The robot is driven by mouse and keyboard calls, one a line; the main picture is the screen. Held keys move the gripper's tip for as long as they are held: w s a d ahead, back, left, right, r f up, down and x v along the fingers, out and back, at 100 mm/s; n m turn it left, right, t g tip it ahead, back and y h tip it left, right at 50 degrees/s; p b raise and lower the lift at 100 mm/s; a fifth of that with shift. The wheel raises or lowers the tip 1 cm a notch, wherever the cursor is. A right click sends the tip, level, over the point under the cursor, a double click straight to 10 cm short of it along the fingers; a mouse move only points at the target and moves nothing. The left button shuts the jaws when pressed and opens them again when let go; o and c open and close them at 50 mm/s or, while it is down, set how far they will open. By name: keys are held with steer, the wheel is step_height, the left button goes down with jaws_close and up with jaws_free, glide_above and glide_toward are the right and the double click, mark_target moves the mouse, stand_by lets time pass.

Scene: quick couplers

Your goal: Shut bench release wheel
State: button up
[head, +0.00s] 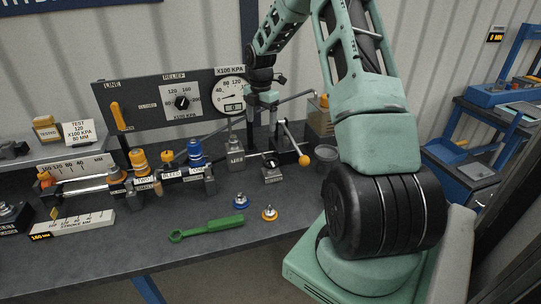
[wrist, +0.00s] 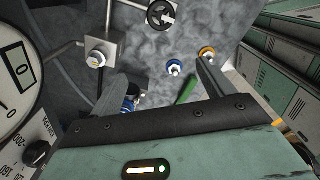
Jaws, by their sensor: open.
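The release wheel is a small black handwheel (wrist: 160,13) at the top edge of the wrist view, on a pale square block. In the head view it appears to be the dark part on a small labelled block (head: 271,174) at the bench's middle; its label is too small to read. My gripper (wrist: 166,82) is open and empty, its two fingers apart above the bench. In the head view my gripper (head: 264,112) hangs in front of the gauge panel, above and behind the wheel block. The wheel lies beyond the fingertips, apart from them. I cannot tell the wheel's turn position.
A lever with a yellow ball (head: 304,160) stands right of the wheel block, and a metal fitting post (head: 235,154) left of it. A green wrench (head: 207,228), a blue coupler (head: 241,201) and an orange one (head: 269,213) lie in front. The front bench is mostly clear.

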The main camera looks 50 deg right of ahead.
steer(key=s+d, duration=0.1)
steer(key=d, duration=0.3)
steer(key=p, duration=0.6)
glide_toward(270, 162)
step_height(270, 162, down, 8)
steer(key=shift+d+f, duration=0.1)
steer(key=shift+f, duration=0.15)
steer(key=c, duration=1)
